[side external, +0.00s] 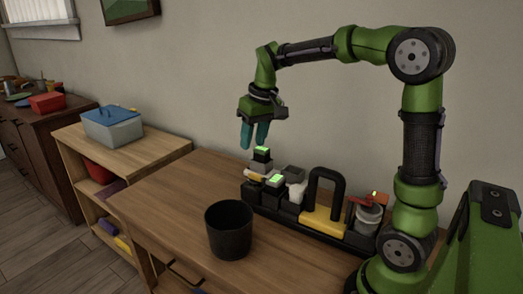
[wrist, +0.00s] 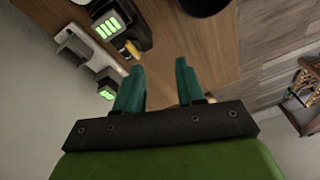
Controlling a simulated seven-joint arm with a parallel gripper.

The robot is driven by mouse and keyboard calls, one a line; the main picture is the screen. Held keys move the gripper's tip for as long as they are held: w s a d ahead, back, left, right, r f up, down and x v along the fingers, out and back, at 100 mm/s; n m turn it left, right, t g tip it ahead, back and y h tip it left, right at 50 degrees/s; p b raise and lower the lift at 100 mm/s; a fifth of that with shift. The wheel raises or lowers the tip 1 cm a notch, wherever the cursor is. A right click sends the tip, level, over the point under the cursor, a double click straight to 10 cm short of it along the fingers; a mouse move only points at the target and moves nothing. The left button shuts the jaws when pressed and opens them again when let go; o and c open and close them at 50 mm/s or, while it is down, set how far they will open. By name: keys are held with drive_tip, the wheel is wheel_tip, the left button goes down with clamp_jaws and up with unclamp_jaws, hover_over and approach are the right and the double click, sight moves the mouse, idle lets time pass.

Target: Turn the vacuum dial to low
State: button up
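A black caddy-like unit (side external: 336,236) with a tall black handle and a yellow front stands along the back of the wooden table. Several blocks sit at its left end, including one with a lit green display (side external: 275,179) and a taller one with a green top (side external: 262,151). Lit green displays also show at the left in the wrist view (wrist: 107,28). I cannot make out a vacuum dial or its setting. My gripper (side external: 254,146) is open and empty, its teal fingers pointing down above the left end of the unit. The fingers are apart in the wrist view (wrist: 160,65).
A black bucket (side external: 229,231) stands on the table (side external: 165,205) in front of the unit. A grey canister (side external: 368,217) with a red part is at the unit's right end. A blue-lidded box (side external: 112,127) sits on the shelf at left. The table's left part is clear.

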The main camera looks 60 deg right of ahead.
drive_tip(key=n+g, duration=0.2)
hover_over(252, 174)
drive_tip(key=shift+r+n, duration=0.55)
drive_tip(key=shift+n, duration=0.25)
wheel_tip(252, 174, down, 16)
drive_tip(key=shift+d+f, duration=0.1)
clamp_jaws()
